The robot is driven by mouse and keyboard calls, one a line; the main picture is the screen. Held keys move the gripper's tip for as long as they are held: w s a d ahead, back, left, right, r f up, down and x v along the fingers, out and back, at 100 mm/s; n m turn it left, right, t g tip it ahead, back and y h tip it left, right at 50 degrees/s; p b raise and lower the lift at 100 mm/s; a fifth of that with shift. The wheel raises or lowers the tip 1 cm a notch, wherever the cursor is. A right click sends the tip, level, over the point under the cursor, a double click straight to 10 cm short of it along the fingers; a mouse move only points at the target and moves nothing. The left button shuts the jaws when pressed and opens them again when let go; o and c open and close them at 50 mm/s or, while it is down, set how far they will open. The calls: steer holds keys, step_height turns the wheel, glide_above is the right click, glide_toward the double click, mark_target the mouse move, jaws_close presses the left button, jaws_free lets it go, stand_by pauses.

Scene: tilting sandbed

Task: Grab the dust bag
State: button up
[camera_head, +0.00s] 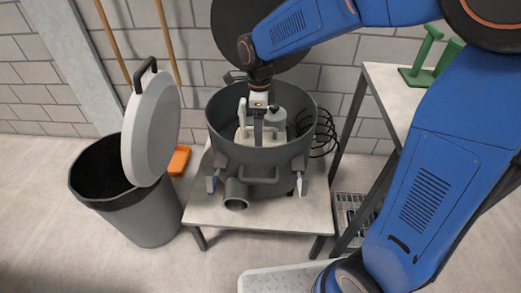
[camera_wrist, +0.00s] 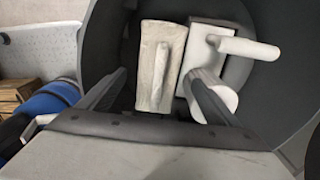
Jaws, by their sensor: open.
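A beige, slightly rumpled block that looks like the dust bag (camera_wrist: 149,75) lies inside the dark grey drum (camera_head: 237,158). It has a pale raised strip down its face. In the wrist view my gripper (camera_wrist: 158,80) is open, with one dark finger on each side of the bag's lower part. The right finger lies in front of a white cylinder. I cannot tell whether the fingers touch the bag. In the head view my gripper (camera_head: 258,128) points down into the drum, and it partly hides the pale things inside.
Beside the bag lie a white trowel-like tool (camera_wrist: 245,46) and the white cylinder (camera_wrist: 213,92). The drum's wall surrounds my gripper. The drum stands on a low table (camera_head: 310,215). A lidded bin (camera_head: 150,215) is left, a taller workbench (camera_head: 395,90) right.

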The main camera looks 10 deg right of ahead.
steer(key=shift+s+d+f, duration=0.1)
steer(key=shift+s+f, duration=0.05)
steer(key=shift+f, duration=3.45)
steer(key=shift+c, duration=0.3)
steer(key=c, duration=1.9)
steer(key=shift+o, duration=0.2)
steer(key=shift+r, duration=0.1)
